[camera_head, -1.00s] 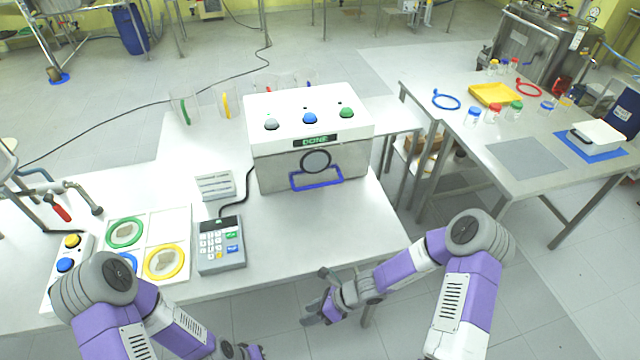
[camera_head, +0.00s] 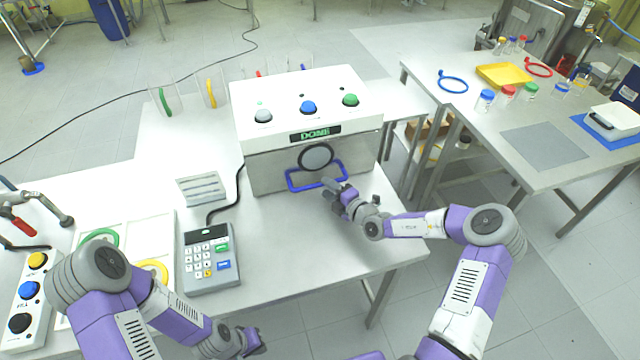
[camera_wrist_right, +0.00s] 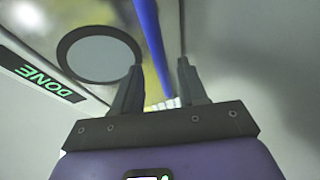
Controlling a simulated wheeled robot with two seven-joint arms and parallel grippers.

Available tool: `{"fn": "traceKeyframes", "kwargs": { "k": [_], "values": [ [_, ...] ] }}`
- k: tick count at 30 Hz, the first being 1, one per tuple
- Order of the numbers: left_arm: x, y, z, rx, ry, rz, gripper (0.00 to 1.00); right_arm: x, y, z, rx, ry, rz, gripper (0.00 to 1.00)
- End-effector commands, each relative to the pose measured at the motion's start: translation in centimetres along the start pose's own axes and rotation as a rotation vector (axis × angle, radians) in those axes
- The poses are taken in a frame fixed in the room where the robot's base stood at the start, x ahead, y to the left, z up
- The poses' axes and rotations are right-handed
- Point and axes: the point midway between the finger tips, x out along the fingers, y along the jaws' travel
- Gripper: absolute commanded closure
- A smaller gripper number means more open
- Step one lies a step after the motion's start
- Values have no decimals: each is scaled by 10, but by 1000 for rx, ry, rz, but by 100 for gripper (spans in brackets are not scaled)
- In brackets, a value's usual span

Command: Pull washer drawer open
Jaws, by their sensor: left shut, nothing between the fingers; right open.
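The washer (camera_head: 308,140) is a white-topped grey box on the table, with a lit DONE display and a round window (camera_head: 315,157). Its drawer has a blue rectangular handle (camera_head: 290,181) low on the front face. My right gripper (camera_head: 328,184) is open at the handle's lower right part. In the right wrist view my right gripper (camera_wrist_right: 157,80) has its fingers apart, with the blue handle bar (camera_wrist_right: 152,40) running between them; contact cannot be told. My left gripper (camera_head: 250,342) is shut and empty, low in front of the table's edge.
A keypad box (camera_head: 208,258) and a small rack (camera_head: 202,188) stand left of the washer. A button panel (camera_head: 30,290) is at the far left. The table (camera_head: 300,240) is clear in front of the washer. A second table (camera_head: 590,165) with jars stands at the right.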

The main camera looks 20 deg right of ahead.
Motion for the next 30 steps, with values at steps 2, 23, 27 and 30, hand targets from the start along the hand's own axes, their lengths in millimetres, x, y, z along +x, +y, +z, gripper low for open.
{"fn": "traceKeyframes", "kwargs": {
  "k": [2,23,27,30],
  "values": [
    [4,-1,0,0,0,0,100,15,-1,-1,0,2,1,58],
    [7,-3,-1,0,1,0,100,41,-1,-1,-3,1,-2,81],
    [7,-3,-1,0,1,0,100,41,-1,-1,-3,1,-2,100],
    [7,-3,-1,0,1,0,100,41,-1,-1,-3,1,-2,100]
  ]
}}
